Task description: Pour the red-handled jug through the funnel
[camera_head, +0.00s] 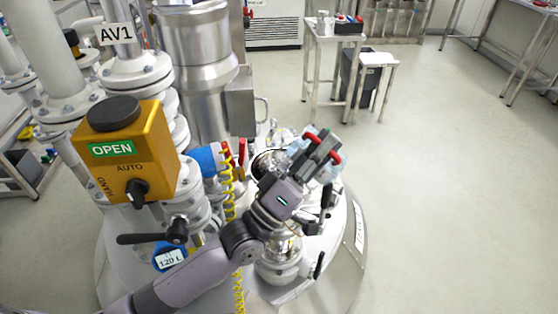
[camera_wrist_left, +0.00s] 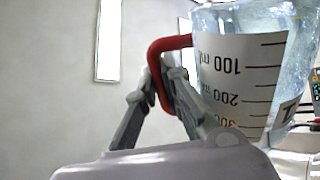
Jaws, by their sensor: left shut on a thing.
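My left gripper (camera_head: 319,148) is shut on the red handle of the clear jug (camera_head: 327,173), above the vessel top. In the left wrist view the jug (camera_wrist_left: 238,75) shows large at the right. It has a white scale with black marks and clear contents. The fingers (camera_wrist_left: 165,78) close on the red handle (camera_wrist_left: 157,65). The gripper hides much of the jug in the head view, so its exact tilt is unclear there. A dark round rim (camera_head: 268,161) shows just left of the gripper; I cannot tell whether it is the funnel. My right gripper is not in view.
A yellow valve box (camera_head: 130,148) marked OPEN, a steel column (camera_head: 195,75) and a yellow coiled hose (camera_head: 229,185) stand left of the gripper. Black-handled clamps sit on the steel vessel lid (camera_head: 328,225). A small table (camera_head: 322,37) stands behind. The floor at right is clear.

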